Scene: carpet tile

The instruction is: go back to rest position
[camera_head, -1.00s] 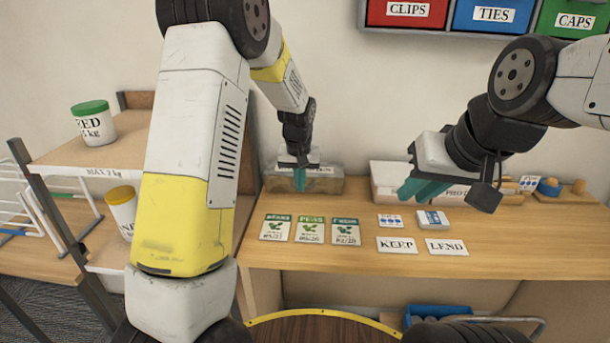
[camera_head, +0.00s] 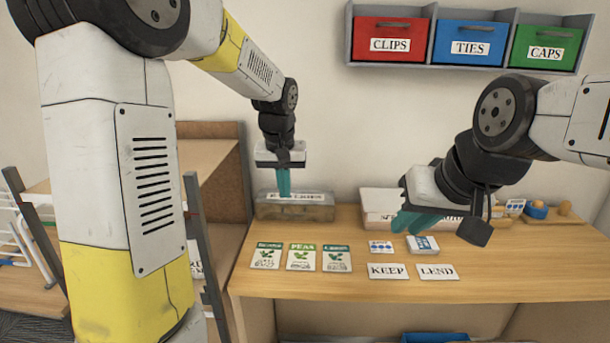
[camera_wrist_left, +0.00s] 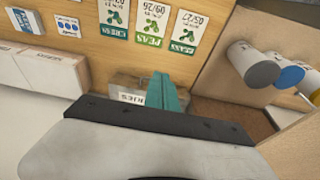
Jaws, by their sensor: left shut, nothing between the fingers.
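My left gripper (camera_head: 284,182) points down with its teal fingers together and nothing between them. It is in front of and above a clear lidded box (camera_head: 295,207) at the back left of the wooden desk (camera_head: 480,285). In the left wrist view the shut fingers (camera_wrist_left: 165,94) show in front of the same box (camera_wrist_left: 125,96), partly hiding its label. My right gripper (camera_head: 420,220) hangs above the desk's back, in front of a long white box (camera_head: 378,199). Its teal fingers are seen from the side, and I cannot tell their gap.
Three seed packets (camera_head: 302,257), KEEP (camera_head: 388,271) and LEND (camera_head: 437,272) cards and two small cards lie on the desk. CLIPS (camera_head: 390,45), TIES (camera_head: 470,47) and CAPS (camera_head: 545,54) bins hang above. The desk front is clear.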

